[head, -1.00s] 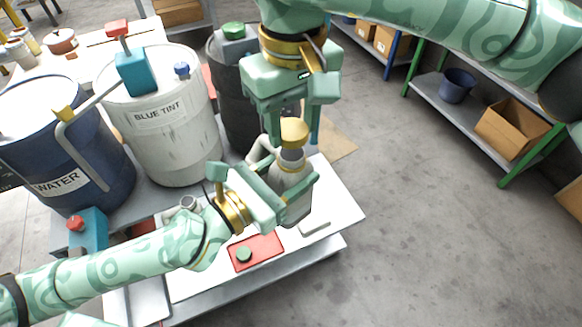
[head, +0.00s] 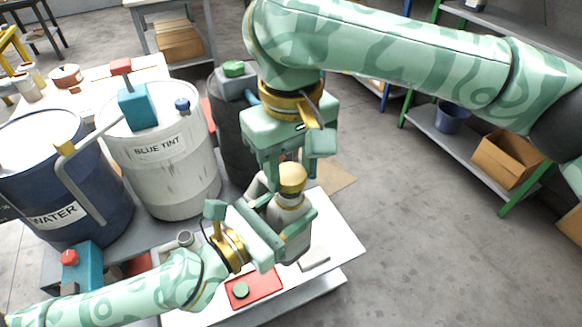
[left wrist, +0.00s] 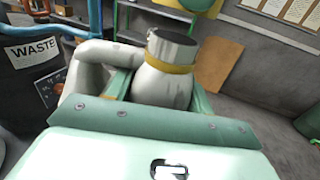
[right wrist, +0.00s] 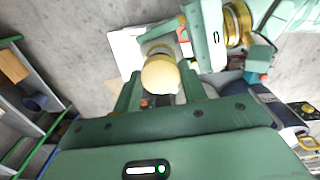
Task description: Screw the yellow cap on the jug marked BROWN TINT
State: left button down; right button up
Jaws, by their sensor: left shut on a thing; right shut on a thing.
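The jug (head: 291,216) is a pale grey-white bottle with a side handle, upright above the white-topped bench. No marking on it can be read. My left gripper (head: 286,228) is shut around its body. In the left wrist view the jug's neck (left wrist: 172,50) has a yellow band and a dark open top. My right gripper (head: 283,180) points down and is shut on the yellow cap (head: 292,177), above the jug's mouth. The cap also shows in the right wrist view (right wrist: 160,75).
The WATER drum (head: 60,190), the BLUE TINT drum (head: 165,180) and the dark WASTE drum (left wrist: 22,75) stand to the left and behind. A red tray (head: 265,285) with a green cap (head: 241,290) lies on the bench (head: 335,235). Open floor lies to the right.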

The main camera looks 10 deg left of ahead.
aim_at(286, 173)
jog(key=shift+f, duration=0.9)
jog(key=shift+f, duration=0.55)
jog(key=m, duration=0.5)
jog(key=shift+m, duration=0.3)
jog(key=m, duration=0.4)
jog(key=shift+a, duration=0.1)
jog(key=m, duration=0.4)
jog(key=shift+a, duration=0.1)
jog(key=m, duration=0.6)
jog(key=shift+w+a, duration=0.1)
jog(key=m, duration=0.4)
